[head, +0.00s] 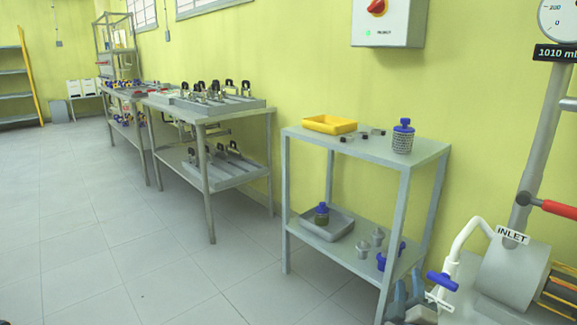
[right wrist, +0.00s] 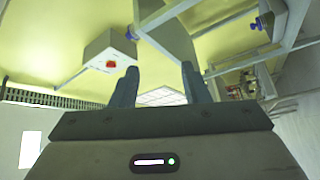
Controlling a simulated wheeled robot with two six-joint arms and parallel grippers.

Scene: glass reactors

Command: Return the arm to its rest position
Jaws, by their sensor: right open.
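My right gripper (head: 407,288) shows low in the head view, right of centre, in front of the small table's right end. Its two blue-grey fingers point upward. In the right wrist view its fingers (right wrist: 158,78) stand apart with nothing between them. The gripper is open and empty. My left gripper does not show.
A small two-tier table (head: 375,150) holds a yellow tray (head: 330,124) and a blue-capped mesh container (head: 403,138). A white pipe marked INLET (head: 465,235) with a blue valve handle (head: 442,281) is close right of the gripper. Longer benches (head: 207,125) stand farther left. The floor at left is clear.

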